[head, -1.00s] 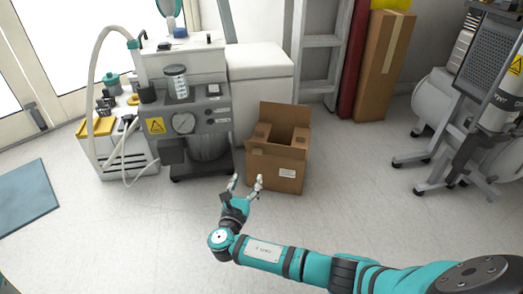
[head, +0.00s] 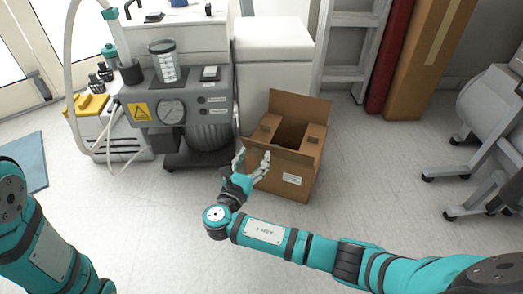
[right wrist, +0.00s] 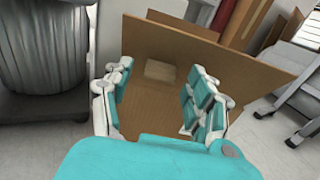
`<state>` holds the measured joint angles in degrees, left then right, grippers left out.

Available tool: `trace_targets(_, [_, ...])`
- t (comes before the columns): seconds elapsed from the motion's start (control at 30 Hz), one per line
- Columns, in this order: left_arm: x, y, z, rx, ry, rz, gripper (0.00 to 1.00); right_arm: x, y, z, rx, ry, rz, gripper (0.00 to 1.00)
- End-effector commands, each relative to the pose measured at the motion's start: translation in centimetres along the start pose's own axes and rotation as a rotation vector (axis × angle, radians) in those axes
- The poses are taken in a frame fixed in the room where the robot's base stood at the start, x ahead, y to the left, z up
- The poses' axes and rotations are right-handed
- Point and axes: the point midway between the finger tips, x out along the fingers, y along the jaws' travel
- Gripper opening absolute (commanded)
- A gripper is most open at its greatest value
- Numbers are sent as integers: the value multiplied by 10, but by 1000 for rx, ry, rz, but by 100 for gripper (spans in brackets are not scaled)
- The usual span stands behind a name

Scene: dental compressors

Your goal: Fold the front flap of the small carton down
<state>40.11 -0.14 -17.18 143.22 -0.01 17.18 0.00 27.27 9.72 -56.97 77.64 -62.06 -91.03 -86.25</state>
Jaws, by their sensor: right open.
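The small carton (head: 292,180) stands on the floor in the head view, with a white label low on its front. Its back flap (head: 302,107) stands up and its top is open, with a dark inside. The front flap (head: 285,156) shows as a slanting strip along the near top edge, partly behind my fingers. My right gripper (head: 253,160) is open at the carton's front left; I cannot tell whether it touches. In the right wrist view its spread fingers (right wrist: 158,98) have brown cardboard (right wrist: 245,75) behind and between them. My left gripper is out of view.
A grey compressor (head: 180,105) stands close left of the carton, with a white cabinet (head: 272,60) behind. A ladder (head: 350,50) and a tall cardboard box (head: 425,60) lean at the back. Grey wheeled equipment (head: 490,120) stands right.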

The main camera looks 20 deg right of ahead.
Motion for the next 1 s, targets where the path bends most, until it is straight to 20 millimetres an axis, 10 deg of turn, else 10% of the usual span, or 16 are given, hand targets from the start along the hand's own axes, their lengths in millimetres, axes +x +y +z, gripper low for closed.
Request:
trace_targets(0.37, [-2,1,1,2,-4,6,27,-3,1,0,0,0,0,58])
trace_targets(0.8, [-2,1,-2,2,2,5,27,-2,1,0,0,0,-1,3])
trace_targets(1.0, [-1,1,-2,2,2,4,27,-2,1,0,0,0,-1,0])
